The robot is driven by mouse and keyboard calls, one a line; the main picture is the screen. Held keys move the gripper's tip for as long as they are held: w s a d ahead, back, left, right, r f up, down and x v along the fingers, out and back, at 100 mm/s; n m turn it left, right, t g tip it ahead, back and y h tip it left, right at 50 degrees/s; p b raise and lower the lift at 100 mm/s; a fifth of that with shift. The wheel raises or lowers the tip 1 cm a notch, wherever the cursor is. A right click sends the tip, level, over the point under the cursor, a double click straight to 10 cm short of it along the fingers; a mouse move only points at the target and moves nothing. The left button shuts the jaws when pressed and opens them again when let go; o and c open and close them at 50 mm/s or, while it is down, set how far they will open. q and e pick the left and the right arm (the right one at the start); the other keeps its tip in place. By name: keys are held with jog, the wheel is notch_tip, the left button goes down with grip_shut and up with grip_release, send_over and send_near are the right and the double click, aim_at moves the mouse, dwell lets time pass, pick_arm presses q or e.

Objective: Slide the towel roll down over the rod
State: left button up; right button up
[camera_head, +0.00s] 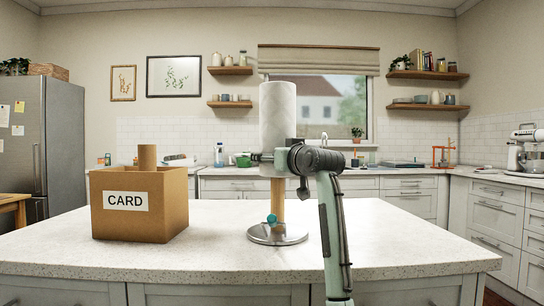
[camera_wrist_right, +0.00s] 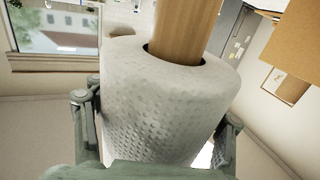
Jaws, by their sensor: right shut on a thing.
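The white towel roll (camera_head: 278,112) stands upright above the counter, over the wooden rod (camera_head: 277,192). The rod rises from a round metal base (camera_head: 277,235) on the counter. My right gripper (camera_head: 268,157) is shut around the lower part of the roll. In the right wrist view the gripper's fingers (camera_wrist_right: 157,112) lie on both sides of the embossed roll (camera_wrist_right: 150,105). There the rod (camera_wrist_right: 185,28) runs into the core opening at the roll's end. The rod's tip is hidden inside. My left gripper is not in view.
A cardboard box (camera_head: 165,215) marked CARD stands on the island counter (camera_head: 120,258) to the left, with a brown tube (camera_head: 147,157) sticking up from it. A small teal knob (camera_head: 271,219) shows low at the rod. The counter right of the base is mostly clear.

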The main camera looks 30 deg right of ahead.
jog(key=shift+f, duration=0.9)
jog(key=o, duration=1.4)
jog(key=shift+o, duration=0.2)
jog(key=s+a, duration=0.2)
jog(key=s, duration=1)
